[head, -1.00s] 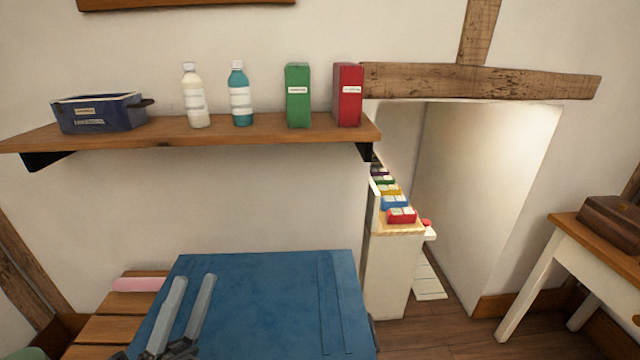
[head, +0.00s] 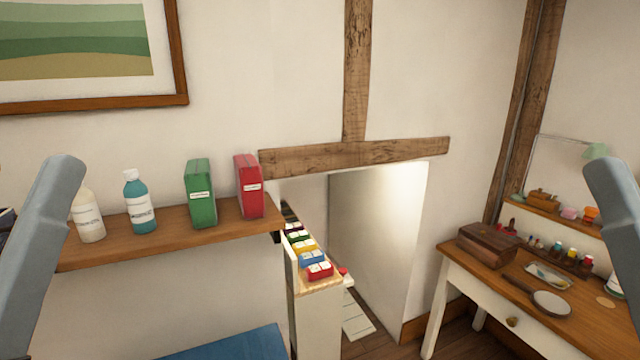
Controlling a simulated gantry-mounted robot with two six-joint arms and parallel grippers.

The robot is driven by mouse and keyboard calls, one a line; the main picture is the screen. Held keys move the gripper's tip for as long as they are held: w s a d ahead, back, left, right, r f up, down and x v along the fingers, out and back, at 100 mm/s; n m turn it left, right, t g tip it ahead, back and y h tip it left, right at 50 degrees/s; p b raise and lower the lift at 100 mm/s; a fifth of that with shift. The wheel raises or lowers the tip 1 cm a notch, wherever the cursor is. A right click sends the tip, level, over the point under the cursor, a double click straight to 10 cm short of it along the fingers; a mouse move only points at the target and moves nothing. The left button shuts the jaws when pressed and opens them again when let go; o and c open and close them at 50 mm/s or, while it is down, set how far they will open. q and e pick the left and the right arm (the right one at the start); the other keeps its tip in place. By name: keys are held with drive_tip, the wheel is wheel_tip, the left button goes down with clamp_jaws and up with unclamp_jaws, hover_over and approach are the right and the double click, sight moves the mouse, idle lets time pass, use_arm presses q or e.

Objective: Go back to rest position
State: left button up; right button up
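The grey tip of my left gripper (head: 60,170) stands upright at the left edge, in front of the wall shelf. The grey tip of my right gripper (head: 608,172) stands upright at the right edge, in front of the far wall and the right-hand table. Only one grey bar of each shows, and the rest runs out of view. I cannot tell whether either gripper is open or shut. Nothing is seen held at either tip.
A wall shelf (head: 170,232) holds white and teal bottles, a green box (head: 201,195) and a red box (head: 249,187). A blue surface (head: 235,345) lies below. A wooden table (head: 480,262) at right holds a case and a pan.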

wheel_tip(320, 180, up, 28)
drive_tip(key=p, duration=2.5)
drive_tip(key=shift+r, duration=0.25)
